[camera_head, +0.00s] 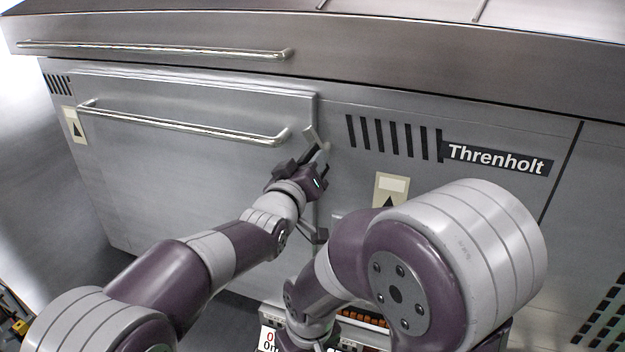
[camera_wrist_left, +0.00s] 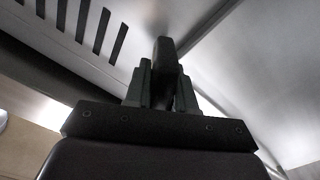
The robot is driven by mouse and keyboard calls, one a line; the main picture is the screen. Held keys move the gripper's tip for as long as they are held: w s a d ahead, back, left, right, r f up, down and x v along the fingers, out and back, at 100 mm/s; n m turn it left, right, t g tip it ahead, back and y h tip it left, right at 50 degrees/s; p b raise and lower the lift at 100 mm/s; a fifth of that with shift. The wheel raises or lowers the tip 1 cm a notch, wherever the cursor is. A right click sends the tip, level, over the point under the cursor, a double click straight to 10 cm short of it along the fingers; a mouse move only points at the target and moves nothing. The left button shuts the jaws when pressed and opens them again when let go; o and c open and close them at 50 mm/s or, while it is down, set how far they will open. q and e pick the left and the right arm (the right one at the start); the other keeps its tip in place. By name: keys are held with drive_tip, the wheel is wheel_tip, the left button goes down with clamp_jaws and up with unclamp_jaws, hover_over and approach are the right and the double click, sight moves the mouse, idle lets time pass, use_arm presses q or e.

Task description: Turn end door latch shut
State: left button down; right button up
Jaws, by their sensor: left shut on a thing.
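The end door (camera_head: 190,170) is a grey steel panel with a long bar handle (camera_head: 190,124) near its top. It appears to lie against the machine front. The door latch (camera_head: 312,134) is a small grey lever at the door's upper right edge, tilted in the head view. My left gripper (camera_head: 318,156) is at the latch, shut on it. In the left wrist view the latch's dark end (camera_wrist_left: 165,48) stands between the two fingers (camera_wrist_left: 163,88). Part of my right gripper (camera_head: 305,342) shows low at the bottom edge; its fingers cannot be made out.
A second bar handle (camera_head: 150,50) runs along the panel above the door. Right of the latch are vent slots (camera_head: 392,137), a Threnholt nameplate (camera_head: 496,159) and a warning label (camera_head: 391,188). A unit with orange parts (camera_head: 365,319) sits low behind my right arm.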

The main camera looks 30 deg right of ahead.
use_arm(q)
drive_tip(key=n+b, duration=0.2)
drive_tip(key=shift+f+n, duration=0.1)
drive_tip(key=shift+n, duration=0.3)
drive_tip(key=n+b, duration=0.1)
drive_tip(key=n, duration=0.1)
drive_tip(key=shift+a+n, duration=0.1)
drive_tip(key=shift+n, duration=0.3)
drive_tip(key=n, duration=0.2)
drive_tip(key=shift+w+n+b, duration=0.1)
drive_tip(key=shift+n+b, duration=0.2)
drive_tip(key=shift+n, duration=1.6)
drive_tip(key=shift+f+n, duration=0.1)
drive_tip(key=shift+n, duration=0.2)
drive_tip(key=c, duration=1)
unclamp_jaws()
drive_tip(key=shift+c, duration=0.2)
drive_tip(key=shift+a, duration=0.1)
